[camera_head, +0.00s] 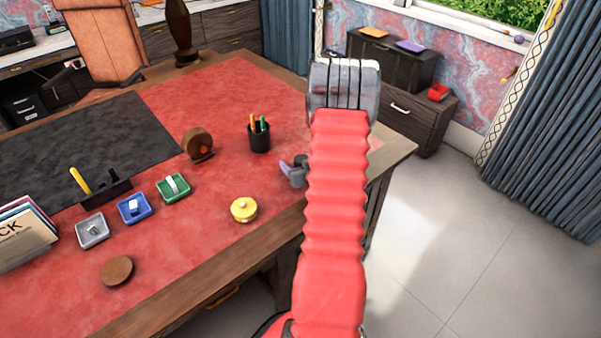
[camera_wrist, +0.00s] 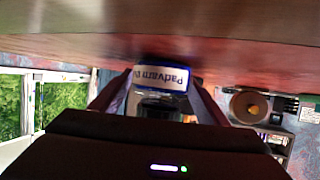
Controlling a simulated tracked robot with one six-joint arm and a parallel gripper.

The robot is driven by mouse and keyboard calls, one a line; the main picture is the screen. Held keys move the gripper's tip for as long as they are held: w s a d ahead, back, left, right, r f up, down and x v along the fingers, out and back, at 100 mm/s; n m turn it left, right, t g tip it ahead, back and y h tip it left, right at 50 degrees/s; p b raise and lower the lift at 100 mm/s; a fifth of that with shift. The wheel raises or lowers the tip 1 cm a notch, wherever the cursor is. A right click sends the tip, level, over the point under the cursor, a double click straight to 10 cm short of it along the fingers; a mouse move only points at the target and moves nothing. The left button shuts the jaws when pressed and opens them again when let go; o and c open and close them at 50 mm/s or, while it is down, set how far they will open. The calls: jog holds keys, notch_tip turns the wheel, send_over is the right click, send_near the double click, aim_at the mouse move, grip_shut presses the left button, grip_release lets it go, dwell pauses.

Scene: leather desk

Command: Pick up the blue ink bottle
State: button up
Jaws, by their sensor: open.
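The wrist view appears upside down, with the desk's red surface along the top. A bottle (camera_wrist: 162,77) with a white label edged in blue stands between the two fingers of my gripper (camera_wrist: 160,84). The label's lettering looks inverted. The fingers are apart, one on each side; I cannot tell whether either touches the bottle. In the head view my gripper (camera_head: 292,169) is low over the desk's right part, left of my red arm. I cannot make out the bottle there; my arm or gripper may hide it.
A black pen cup (camera_head: 259,138) and a round wooden object (camera_head: 198,144) stand left of my gripper. A yellow round item (camera_head: 243,209) is nearer the front. Green (camera_head: 174,187), blue (camera_head: 134,208) and grey (camera_head: 92,231) trays lie further left. The desk's edge is close.

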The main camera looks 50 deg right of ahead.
jog(key=c, duration=1.3)
jog(key=shift+r, duration=0.1)
notch_tip(320, 180, up, 10)
dwell(0.3)
dwell(0.5)
